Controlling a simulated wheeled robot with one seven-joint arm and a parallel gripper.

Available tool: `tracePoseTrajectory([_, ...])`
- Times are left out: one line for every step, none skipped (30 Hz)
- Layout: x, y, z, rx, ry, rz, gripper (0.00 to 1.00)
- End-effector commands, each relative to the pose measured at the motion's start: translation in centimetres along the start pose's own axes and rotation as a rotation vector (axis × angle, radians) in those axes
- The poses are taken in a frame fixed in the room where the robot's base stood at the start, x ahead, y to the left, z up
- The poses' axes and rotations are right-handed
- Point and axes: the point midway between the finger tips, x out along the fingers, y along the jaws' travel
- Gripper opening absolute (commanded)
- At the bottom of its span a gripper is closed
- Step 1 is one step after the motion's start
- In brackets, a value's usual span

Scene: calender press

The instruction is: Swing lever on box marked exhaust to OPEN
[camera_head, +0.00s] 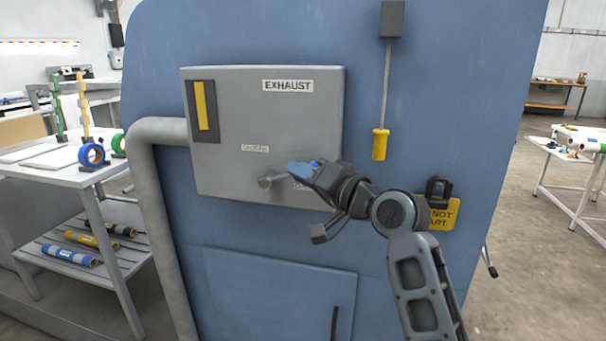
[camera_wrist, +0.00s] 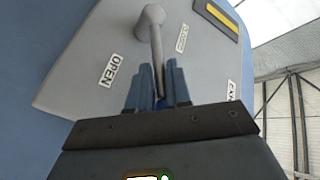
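The grey exhaust box (camera_head: 232,165) is on the blue machine's face, with an EXHAUST label (camera_head: 288,86) at its upper right. The lever (camera_head: 270,182) has its round hub low on the box; my gripper hides part of it. In the wrist view the lever's arm (camera_wrist: 156,50) runs from the hub down between my fingers. My gripper (camera_wrist: 159,82) looks shut on it, a finger close on each side. It also shows in the head view (camera_head: 302,170). The OPEN label (camera_wrist: 111,70) and CLOSED label (camera_wrist: 182,38) lie on opposite sides of the lever.
A grey pipe (camera_head: 150,200) bends down at the left. Tables stand to either side.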

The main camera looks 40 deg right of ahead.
Motion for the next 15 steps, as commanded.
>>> tracePoseTrajectory([-0.01, 0.01, 0.00, 0.000, 0.000, 0.000, 0.08])
tracePoseTrajectory([-0.01, 0.02, -0.01, 0.000, 0.000, 0.000, 0.05])
tracePoseTrajectory([-0.01, 0.02, 0.00, 0.000, 0.000, 0.000, 0.01])
tracePoseTrajectory([-0.01, 0.02, -0.01, 0.000, 0.000, 0.000, 0.00])
tracePoseTrajectory([-0.01, 0.02, -0.01, 0.000, 0.000, 0.000, 0.00])
tracePoseTrajectory([-0.01, 0.02, -0.01, 0.000, 0.000, 0.000, 0.00])
tracePoseTrajectory([-0.02, 0.02, -0.01, 0.000, 0.000, 0.000, 0.00])
tracePoseTrajectory([-0.02, 0.02, -0.01, 0.000, 0.000, 0.000, 0.00])
tracePoseTrajectory([-0.02, 0.02, -0.01, 0.000, 0.000, 0.000, 0.00])
tracePoseTrajectory([-0.02, 0.02, -0.01, 0.000, 0.000, 0.000, 0.00])
tracePoseTrajectory([-0.02, 0.03, -0.01, 0.000, 0.000, 0.001, 0.00])
tracePoseTrajectory([-0.02, 0.03, -0.01, 0.000, 0.000, 0.001, 0.00])
tracePoseTrajectory([-0.02, 0.03, -0.01, 0.000, 0.000, 0.001, 0.00])
tracePoseTrajectory([-0.02, 0.03, -0.01, 0.000, 0.000, 0.001, 0.00])
tracePoseTrajectory([-0.02, 0.03, -0.01, 0.000, 0.000, 0.001, 0.00])
